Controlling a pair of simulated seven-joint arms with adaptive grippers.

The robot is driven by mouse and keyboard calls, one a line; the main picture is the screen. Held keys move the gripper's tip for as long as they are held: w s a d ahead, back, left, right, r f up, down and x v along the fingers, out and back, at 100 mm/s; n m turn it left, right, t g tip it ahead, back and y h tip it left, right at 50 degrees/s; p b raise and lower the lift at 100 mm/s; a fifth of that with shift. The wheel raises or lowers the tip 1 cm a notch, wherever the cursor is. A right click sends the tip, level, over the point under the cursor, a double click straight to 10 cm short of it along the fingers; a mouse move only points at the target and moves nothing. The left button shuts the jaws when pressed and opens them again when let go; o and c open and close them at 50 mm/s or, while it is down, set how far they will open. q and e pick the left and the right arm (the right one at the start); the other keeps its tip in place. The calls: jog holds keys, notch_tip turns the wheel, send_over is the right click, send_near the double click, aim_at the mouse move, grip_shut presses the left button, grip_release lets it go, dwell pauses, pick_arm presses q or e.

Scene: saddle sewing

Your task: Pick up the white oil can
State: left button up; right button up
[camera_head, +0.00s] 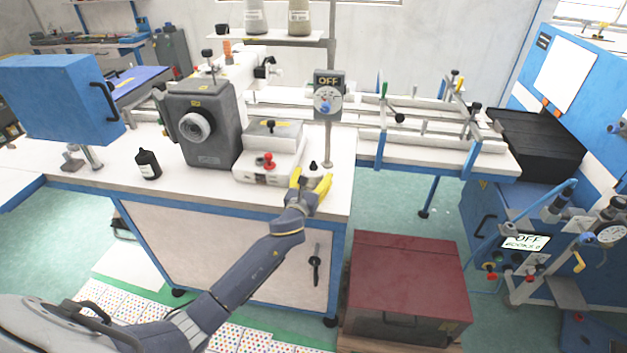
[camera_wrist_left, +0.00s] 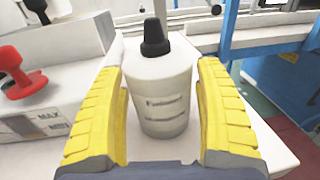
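The white oil can (camera_wrist_left: 163,95) has a black nozzle cap and faint printed lettering. It stands upright on the white table top, centred in the left wrist view. In the head view its black tip (camera_head: 313,164) shows just beyond my left gripper, and most of its body is hidden. My left gripper (camera_head: 312,180) has its yellow fingers spread. In the left wrist view the fingers (camera_wrist_left: 161,100) lie on either side of the can, close to its sides; I cannot tell whether they touch it. My right gripper is not in view.
A white box with a red knob (camera_head: 268,160) stands just left of the can. A black bottle (camera_head: 148,164) and a grey sewing machine (camera_head: 201,125) are further left. A post with an OFF display (camera_head: 328,90) rises behind. The table's right edge is close.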

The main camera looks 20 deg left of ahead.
pick_arm(q)
jog(key=c, duration=1.1)
jog(key=shift+r, duration=0.1)
